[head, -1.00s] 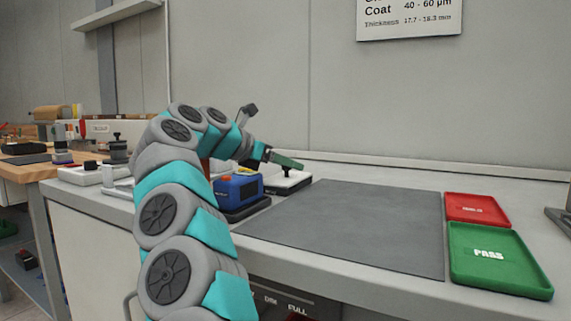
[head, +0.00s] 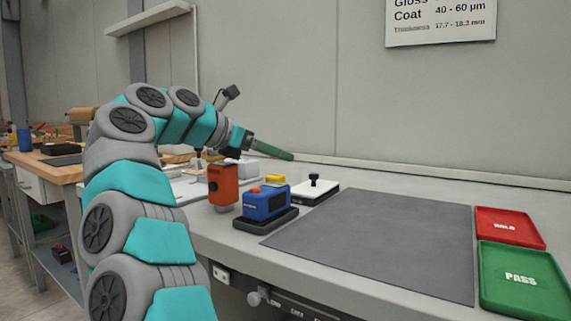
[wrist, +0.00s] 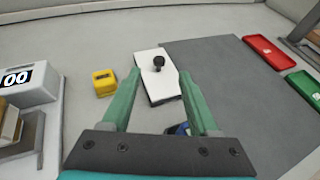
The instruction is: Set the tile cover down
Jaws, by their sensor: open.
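The tile cover, a white plate with a black knob (head: 316,192), lies flat on the bench beside the left back edge of the dark grey mat. It has a dark lower edge. In the wrist view the cover (wrist: 154,88) shows beyond and between my fingers, with its knob upright. My gripper (head: 285,154) is open and empty. It is above the bench, up and to the left of the cover, clear of the knob. In the wrist view my two green fingers (wrist: 160,82) stand apart with nothing between them.
A blue device (head: 266,203) on a black base and an orange-red device (head: 222,187) stand left of the mat (head: 385,240). A yellow block (wrist: 104,82) lies left of the cover. Red HOLD (head: 508,227) and green PASS (head: 522,282) trays are at the right. The mat is bare.

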